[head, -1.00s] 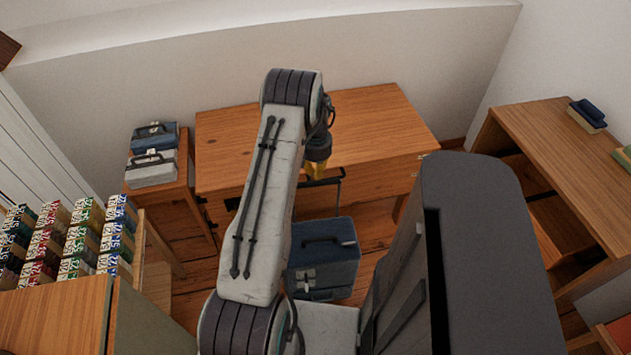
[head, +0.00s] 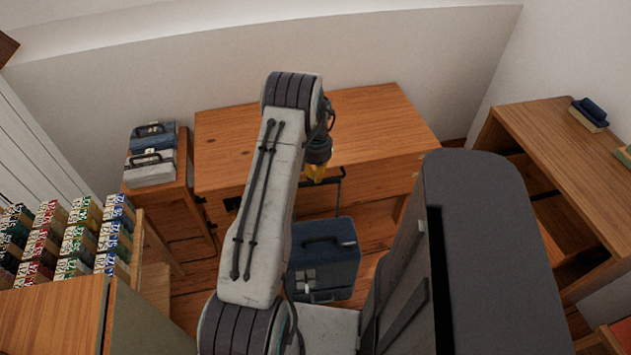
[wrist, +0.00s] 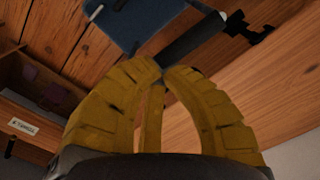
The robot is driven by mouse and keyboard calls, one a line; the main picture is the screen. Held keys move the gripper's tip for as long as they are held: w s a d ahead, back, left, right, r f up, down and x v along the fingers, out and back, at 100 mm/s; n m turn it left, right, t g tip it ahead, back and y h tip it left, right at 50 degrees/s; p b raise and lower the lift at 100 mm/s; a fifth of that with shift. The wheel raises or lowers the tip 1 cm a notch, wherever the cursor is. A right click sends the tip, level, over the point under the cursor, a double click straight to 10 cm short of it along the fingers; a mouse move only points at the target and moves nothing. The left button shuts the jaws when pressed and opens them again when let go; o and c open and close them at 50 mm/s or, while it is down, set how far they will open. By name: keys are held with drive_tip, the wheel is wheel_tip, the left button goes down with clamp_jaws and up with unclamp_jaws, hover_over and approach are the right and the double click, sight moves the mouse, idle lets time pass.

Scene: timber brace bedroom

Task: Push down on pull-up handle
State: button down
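Nothing is seen held between the fingers. My arm hides part of the desk front.
The desk (head: 375,115) has a bare top. A blue case (head: 335,262) stands on the floor below my gripper. Two small cases sit on a stool (head: 178,195) at left. A rack of boxes (head: 105,300) is front left, a shelf desk (head: 555,160) at right.

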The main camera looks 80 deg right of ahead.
drive_tip(key=shift+f+b, duration=0.75)
drive_tip(key=shift+f, duration=0.2)
idle(0.8)
drive_tip(key=shift+r+p, duration=2.1)
drive_tip(key=shift+r, duration=1.95)
